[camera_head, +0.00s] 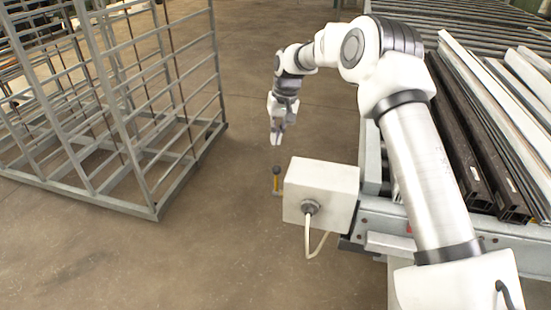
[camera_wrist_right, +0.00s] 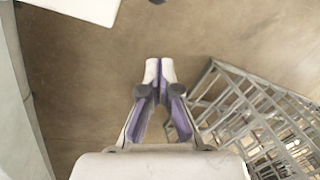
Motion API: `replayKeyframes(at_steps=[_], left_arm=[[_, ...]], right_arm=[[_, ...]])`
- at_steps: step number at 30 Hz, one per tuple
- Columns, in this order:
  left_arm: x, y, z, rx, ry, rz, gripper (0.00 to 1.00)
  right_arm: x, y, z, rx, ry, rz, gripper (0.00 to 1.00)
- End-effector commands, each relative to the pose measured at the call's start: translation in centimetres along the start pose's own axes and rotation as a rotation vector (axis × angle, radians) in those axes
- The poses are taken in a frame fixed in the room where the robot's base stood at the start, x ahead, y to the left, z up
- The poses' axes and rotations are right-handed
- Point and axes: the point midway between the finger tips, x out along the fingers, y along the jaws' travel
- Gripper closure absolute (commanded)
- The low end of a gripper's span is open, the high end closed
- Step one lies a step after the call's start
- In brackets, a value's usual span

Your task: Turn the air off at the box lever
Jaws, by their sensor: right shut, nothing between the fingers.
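The white box (camera_head: 321,191) is fixed at the near left corner of the roller bench. Its lever (camera_head: 276,180) sticks up at the box's left side, with a dark knob on top and a yellow shaft. A grey cable comes out of a round fitting on the box's front. My right gripper (camera_head: 277,141) is shut and empty, pointing down above and behind the lever, apart from it. In the right wrist view the gripper (camera_wrist_right: 160,68) has its fingertips together over bare floor. A white corner, likely the box (camera_wrist_right: 85,8), shows at the top; the lever does not show there. My left gripper is not in view.
The roller bench (camera_head: 389,217) carries dark and light metal profiles (camera_head: 468,150) on the right. A grey metal rack (camera_head: 150,209) stands at the left; it also shows in the wrist view (camera_wrist_right: 213,70). Concrete floor between rack and box is clear.

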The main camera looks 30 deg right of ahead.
Motion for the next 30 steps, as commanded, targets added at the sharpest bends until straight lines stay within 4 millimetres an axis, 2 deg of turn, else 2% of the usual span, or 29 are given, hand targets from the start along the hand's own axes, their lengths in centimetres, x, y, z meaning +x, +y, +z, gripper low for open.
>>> replayKeyframes(at_steps=[10, 12, 18, 30], left_arm=[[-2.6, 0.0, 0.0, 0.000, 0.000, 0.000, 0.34], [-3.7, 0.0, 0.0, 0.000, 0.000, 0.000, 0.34], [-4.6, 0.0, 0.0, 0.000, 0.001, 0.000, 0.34], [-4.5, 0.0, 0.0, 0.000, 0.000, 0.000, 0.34]], right_arm=[[7.3, 0.0, 0.1, 0.000, -0.003, 0.003, 1.00], [5.9, -0.1, 1.5, -0.001, -0.002, -0.001, 1.00], [5.7, 0.0, 3.6, -0.001, -0.001, 0.001, 1.00], [5.9, 0.0, 3.8, -0.001, 0.002, 0.002, 1.00]])
